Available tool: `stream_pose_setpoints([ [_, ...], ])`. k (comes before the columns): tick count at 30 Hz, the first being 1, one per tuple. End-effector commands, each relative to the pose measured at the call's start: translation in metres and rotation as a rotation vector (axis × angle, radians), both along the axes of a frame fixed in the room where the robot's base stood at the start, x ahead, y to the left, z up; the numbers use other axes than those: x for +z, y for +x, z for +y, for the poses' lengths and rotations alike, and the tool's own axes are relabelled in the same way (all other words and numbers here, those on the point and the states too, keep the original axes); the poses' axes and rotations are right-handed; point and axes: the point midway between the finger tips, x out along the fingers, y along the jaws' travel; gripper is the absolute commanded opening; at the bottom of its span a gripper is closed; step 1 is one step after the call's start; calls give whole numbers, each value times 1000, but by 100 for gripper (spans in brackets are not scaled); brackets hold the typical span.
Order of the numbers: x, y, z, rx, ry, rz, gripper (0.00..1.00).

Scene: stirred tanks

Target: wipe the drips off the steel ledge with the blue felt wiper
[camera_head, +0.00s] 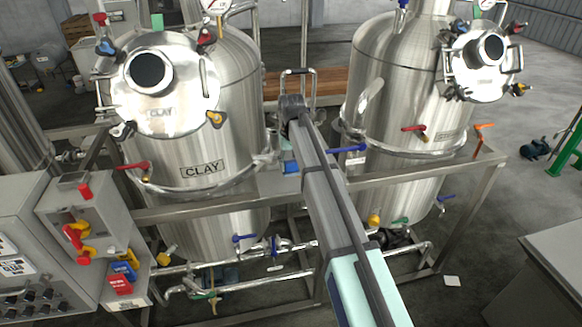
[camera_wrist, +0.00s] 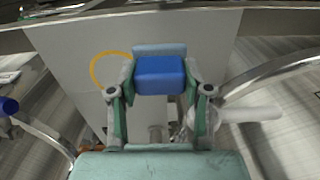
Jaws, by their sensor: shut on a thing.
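The blue felt wiper (camera_wrist: 160,76) is a blue block with a paler blue pad along its far side. My gripper (camera_wrist: 160,90) is shut on it, with one green-and-grey finger on each side. Beyond and below the wiper, the wrist view shows a flat grey plate, seemingly the steel ledge (camera_wrist: 205,45). A yellow-orange curved line (camera_wrist: 93,68) shows on it, left of the wiper; I cannot tell if it is a drip mark. Contact between pad and plate cannot be made out. In the head view a small blue piece, probably the wiper (camera_head: 290,166), shows beside my arm between the tanks.
The left steel tank (camera_head: 225,110), labelled CLAY, and the right steel tank (camera_head: 385,90) stand close on both sides. A steel frame rail (camera_head: 415,170) runs in front, with coloured valve handles. A control box (camera_head: 85,235) stands at left. A grey cabinet (camera_head: 550,250) is at lower right.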

Motion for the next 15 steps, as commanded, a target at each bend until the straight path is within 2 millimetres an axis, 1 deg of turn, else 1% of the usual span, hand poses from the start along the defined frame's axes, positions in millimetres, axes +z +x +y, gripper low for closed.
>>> stream_pose_setpoints([
  [8,2,0,0,0,0,0,11],
  [15,19,0,0,0,0,0,11],
])
